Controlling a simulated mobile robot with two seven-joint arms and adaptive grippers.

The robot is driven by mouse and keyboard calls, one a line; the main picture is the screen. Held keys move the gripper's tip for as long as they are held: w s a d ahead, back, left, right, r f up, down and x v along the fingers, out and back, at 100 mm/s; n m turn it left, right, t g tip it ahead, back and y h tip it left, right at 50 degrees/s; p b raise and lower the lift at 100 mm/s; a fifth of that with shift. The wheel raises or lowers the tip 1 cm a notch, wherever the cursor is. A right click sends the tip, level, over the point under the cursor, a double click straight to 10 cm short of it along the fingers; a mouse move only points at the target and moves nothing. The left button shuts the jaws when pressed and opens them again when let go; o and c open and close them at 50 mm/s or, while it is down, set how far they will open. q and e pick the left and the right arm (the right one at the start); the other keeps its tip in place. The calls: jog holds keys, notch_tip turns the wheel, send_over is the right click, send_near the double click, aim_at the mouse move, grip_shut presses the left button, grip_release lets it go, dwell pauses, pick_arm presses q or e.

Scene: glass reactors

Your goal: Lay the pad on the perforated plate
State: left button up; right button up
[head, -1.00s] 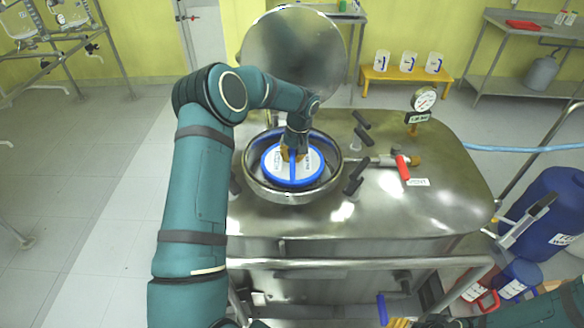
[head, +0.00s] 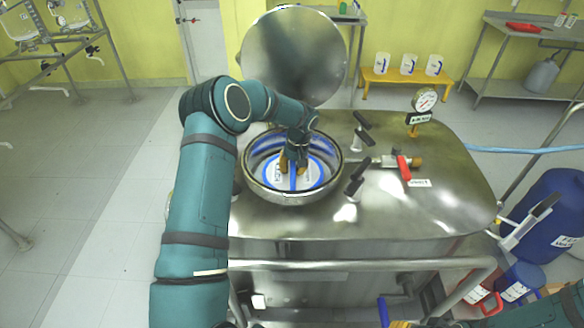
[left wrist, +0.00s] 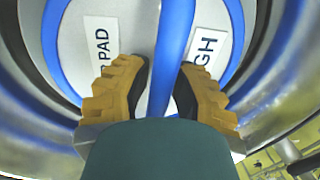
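The pad (head: 312,172) is a white disc with a blue rim and a blue bar handle. It lies inside the open round mouth (head: 334,184) of the steel vessel, looking about level. In the left wrist view the pad (left wrist: 100,22) shows parts of its lettering, and its blue handle (left wrist: 172,40) runs between my fingers. My left gripper (head: 293,170) is open, one finger on each side of the handle with small gaps. The perforated plate is hidden, so contact beneath the pad cannot be judged. A yellowish tip of my right gripper (head: 401,322) seems to show at the bottom edge.
The round steel lid (head: 293,55) stands open behind the mouth. Black clamp handles (head: 357,180), a red-handled valve (head: 403,168) and a gauge (head: 424,101) stand on the vessel top to the right. A blue drum (head: 550,215) stands at the right.

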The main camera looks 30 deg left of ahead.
pick_arm(q)
jog(key=shift+o, duration=0.4)
jog(key=shift+r, duration=0.25)
notch_tip(320, 180, up, 12)
jog(key=w+d+p, duration=0.1)
jog(key=p, duration=0.1)
jog(key=shift+d, duration=0.25)
jog(key=shift+r, duration=0.1)
